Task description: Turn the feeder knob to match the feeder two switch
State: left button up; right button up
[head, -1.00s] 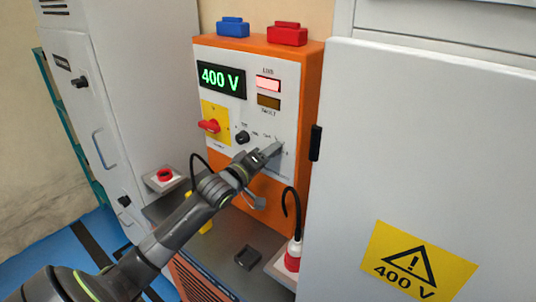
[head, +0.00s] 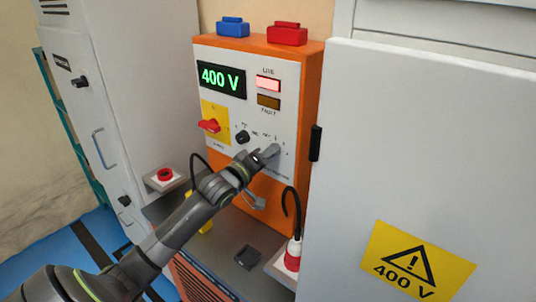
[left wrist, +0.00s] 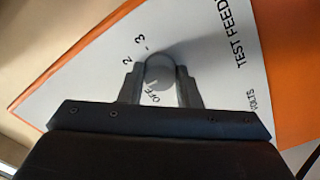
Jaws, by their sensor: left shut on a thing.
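My left gripper (head: 270,153) is at the lower right of the white panel face on the orange test feeder box (head: 312,85). In the left wrist view its two fingers (left wrist: 160,88) are shut on a grey round feeder knob (left wrist: 158,70), one on each side. The labels "OFF", "2" and "3" show around this knob; which mark it points to is not clear. A black knob (head: 242,137) sits to the left on the same panel. A red rotary switch (head: 209,125) sits on a yellow plate. My right gripper is not in view.
The green display (head: 221,77) reads 400 V. The upper lamp (head: 268,84) is lit; the fault lamp (head: 269,102) looks dark. A grey cabinet (head: 430,140) stands close at right. A black cable (head: 290,205) and a red button box (head: 165,178) are below.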

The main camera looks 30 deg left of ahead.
pick_arm(q)
jog(key=shift+m, duration=4)
jog(key=o, duration=1)
jog(key=shift+c, duration=0.2)
jog(key=s+a+p, duration=0.1)
jog(key=s, duration=1.6)
jog(key=shift+s+a, duration=0.2)
